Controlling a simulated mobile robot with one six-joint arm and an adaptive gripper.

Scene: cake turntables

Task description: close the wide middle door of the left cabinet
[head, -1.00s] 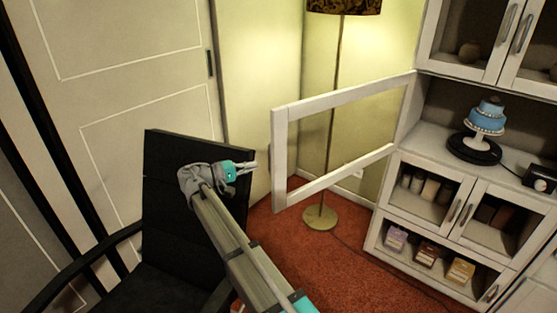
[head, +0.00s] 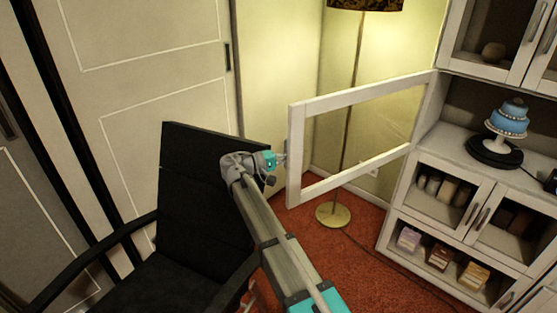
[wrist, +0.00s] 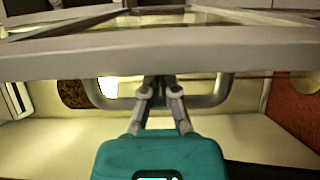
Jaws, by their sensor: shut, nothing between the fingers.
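The wide middle door (head: 295,150) of the cabinet is a white frame with a clear pane. It stands wide open, swung out to the left from the cabinet. My gripper (head: 284,159) is at the door's free edge, on its left side in the head view. In the wrist view, the door's pale frame (wrist: 60,62) crosses the picture. Its curved grey handle (wrist: 207,100) lies just below the frame. My shut gripper (wrist: 160,84) points at the middle of the handle, with nothing held. Whether the fingertips touch handle or frame cannot be told.
A black armchair (head: 205,190) stands close to my arm on the left. A floor lamp (head: 333,215) stands behind the door. The white cabinet (head: 408,150) at the right holds a blue cake (head: 508,119) on a black turntable (head: 490,152). Red carpet lies between.

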